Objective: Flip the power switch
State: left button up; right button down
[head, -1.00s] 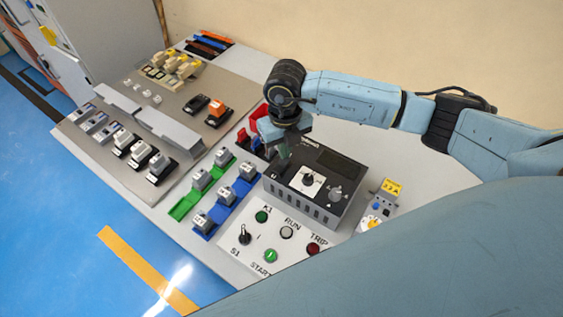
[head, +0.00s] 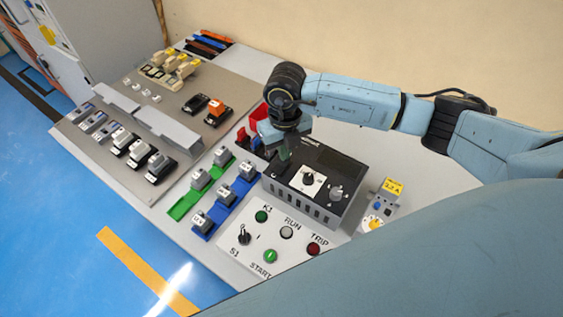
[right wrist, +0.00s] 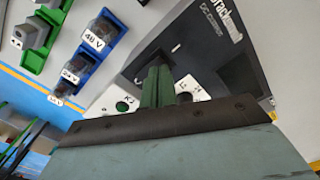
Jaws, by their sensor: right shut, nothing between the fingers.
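The black and grey power supply box (head: 318,180) stands on the bench, with a dial on a white plate and a grey knob on its top face. My right gripper (head: 285,158) points down over the far left part of this face, with its fingers together and empty. In the right wrist view, the green fingertips (right wrist: 157,72) are close over the black face; I cannot tell if they touch it. A black toggle marked S1 (head: 244,235) stands on the white panel. My left gripper is not in view.
The white panel (head: 262,240) in front of the box carries lamps and a green START button. Green and blue rails (head: 187,205) with grey modules lie to the left. A small device with a yellow label (head: 392,187) stands to the right. Red bins are behind the gripper.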

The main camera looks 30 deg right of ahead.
jog(key=shift+f+b, duration=0.3)
jog(key=shift+f, duration=0.1)
jog(key=shift+r, duration=0.1)
jog(key=shift+r+p, duration=2.65)
jog(key=shift+r, duration=0.85)
jog(key=shift+f, duration=0.1)
